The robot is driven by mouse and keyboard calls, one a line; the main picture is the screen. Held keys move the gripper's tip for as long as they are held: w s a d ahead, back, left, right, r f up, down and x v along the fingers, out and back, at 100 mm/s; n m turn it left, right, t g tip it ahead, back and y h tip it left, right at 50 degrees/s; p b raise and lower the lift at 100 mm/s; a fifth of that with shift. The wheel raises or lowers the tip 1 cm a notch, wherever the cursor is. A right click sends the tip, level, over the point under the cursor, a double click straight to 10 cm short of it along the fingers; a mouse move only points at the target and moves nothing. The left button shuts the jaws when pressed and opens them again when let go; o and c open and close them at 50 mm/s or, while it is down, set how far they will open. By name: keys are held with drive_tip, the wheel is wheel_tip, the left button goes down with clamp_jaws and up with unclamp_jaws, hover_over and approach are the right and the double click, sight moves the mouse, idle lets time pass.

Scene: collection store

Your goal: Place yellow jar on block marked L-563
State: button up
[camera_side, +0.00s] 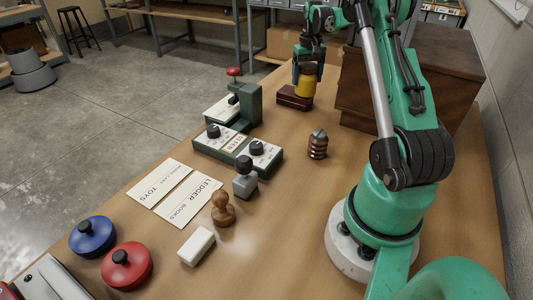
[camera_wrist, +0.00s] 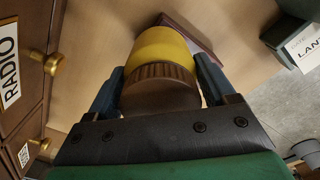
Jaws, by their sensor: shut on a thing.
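The yellow jar (camera_side: 305,86) with a brown ribbed lid is held between the fingers of my gripper (camera_side: 308,70). In the wrist view the yellow jar (camera_wrist: 163,48) fills the space between the two dark fingers of my gripper (camera_wrist: 160,88), lid toward the camera. A dark reddish-brown block (camera_side: 292,99) lies on the table beneath and beside the jar. An edge of the block (camera_wrist: 185,28) shows behind the jar in the wrist view. Whether the jar touches the block I cannot tell. No marking on the block is readable.
A wooden drawer cabinet (camera_side: 424,65) stands close to the right of the jar; its brass knobs (camera_wrist: 52,63) show in the wrist view. A green press (camera_side: 249,105) stands to the left. A ribbed brown object (camera_side: 318,145) stands nearer on the table (camera_side: 290,185).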

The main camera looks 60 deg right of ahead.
drive_tip(key=o, duration=1.2)
drive_tip(key=shift+f, duration=0.1)
drive_tip(key=shift+o, duration=0.2)
wheel_tip(320, 180, up, 12)
drive_tip(key=shift+r, duration=0.1)
drive_tip(key=w+a+r+n+t+h, duration=0.1)
drive_tip(key=w+a+n+t, duration=0.15)
drive_tip(key=a, duration=0.75)
drive_tip(key=w+a+r+n+t+h, duration=0.1)
drive_tip(key=w+a+n, duration=0.15)
drive_tip(key=a, duration=0.65)
drive_tip(key=s+a+f+n+t+y, duration=0.1)
drive_tip(key=s+a+f+n+t, duration=0.1)
drive_tip(key=a, duration=0.6)
drive_tip(key=s+a+f+n+t+y, duration=0.1)
drive_tip(key=s+a+f, duration=0.3)
drive_tip(key=a, duration=0.4)
drive_tip(key=shift+s+f+n+t, duration=0.15)
drive_tip(key=shift+f+n+t, duration=0.3)
drive_tip(key=shift+f, duration=0.3)
